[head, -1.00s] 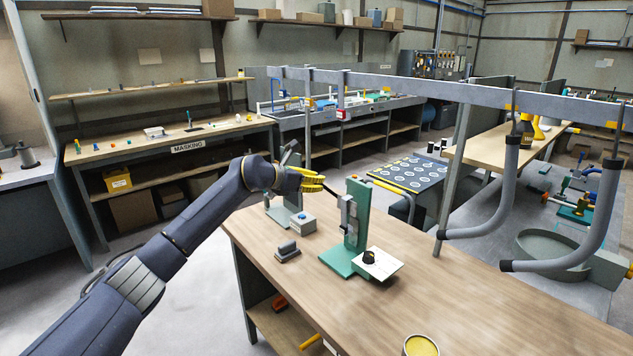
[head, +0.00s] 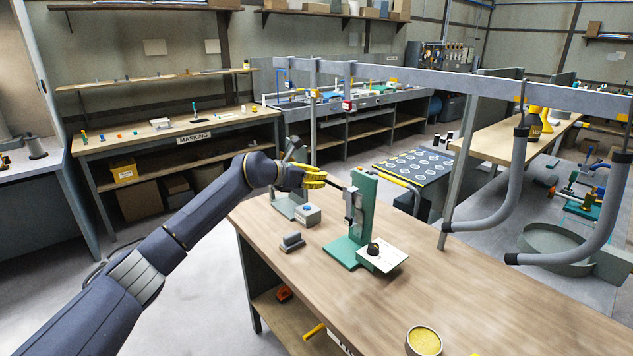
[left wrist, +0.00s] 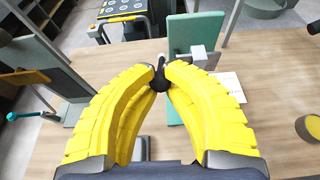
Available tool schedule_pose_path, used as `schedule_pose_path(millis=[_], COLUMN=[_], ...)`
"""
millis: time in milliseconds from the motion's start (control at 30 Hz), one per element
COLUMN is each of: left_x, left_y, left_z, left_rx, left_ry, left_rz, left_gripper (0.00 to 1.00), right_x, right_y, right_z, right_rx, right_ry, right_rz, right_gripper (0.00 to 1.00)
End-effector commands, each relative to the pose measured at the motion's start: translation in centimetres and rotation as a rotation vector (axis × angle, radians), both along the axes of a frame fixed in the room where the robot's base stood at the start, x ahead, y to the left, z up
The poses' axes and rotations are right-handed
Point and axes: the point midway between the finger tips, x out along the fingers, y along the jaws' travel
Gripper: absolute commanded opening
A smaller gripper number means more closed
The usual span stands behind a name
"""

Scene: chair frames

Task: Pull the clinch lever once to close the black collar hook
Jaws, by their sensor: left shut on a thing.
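A green clinch press (head: 363,205) stands upright on the wooden bench. Its dark clinch lever (head: 340,187) reaches out to the left from the upper part of the press. My left gripper (head: 322,180) has yellow fingers closed at the lever's outer end. In the left wrist view the fingers are shut on the lever's black knob (left wrist: 160,82), with the press column (left wrist: 195,35) just beyond. A small black piece, seemingly the collar hook (head: 373,249), sits on a white plate (head: 392,260) at the press's foot. Whether it is closed is too small to tell. My right gripper is not in view.
A grey-and-blue box (head: 307,215), a small grey block (head: 291,243) and a grey-green stand (head: 287,208) are left of the press. A yellow-filled pot (head: 424,341) stands near the front. The bench top (head: 480,290) to the right is bare.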

Motion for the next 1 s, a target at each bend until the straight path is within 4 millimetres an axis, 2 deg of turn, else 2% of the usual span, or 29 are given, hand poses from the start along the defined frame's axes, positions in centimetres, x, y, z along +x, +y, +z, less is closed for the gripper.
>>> schedule_pose_path(millis=[300,500,1000], left_x=[1.6,2.1,2.5], left_y=[-1.7,-2.3,-2.9], left_z=[2.3,3.1,3.8], left_rx=[0.002,0.003,-0.001], left_ry=[-0.001,0.000,-0.002], left_rz=[0.001,0.001,0.001], left_gripper=[0.00,0.00,0.00], right_x=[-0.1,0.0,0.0], right_y=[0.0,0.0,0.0], right_z=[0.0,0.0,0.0], right_rx=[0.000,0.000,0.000], right_ry=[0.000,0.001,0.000], right_rz=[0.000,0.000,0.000], right_gripper=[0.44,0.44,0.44])
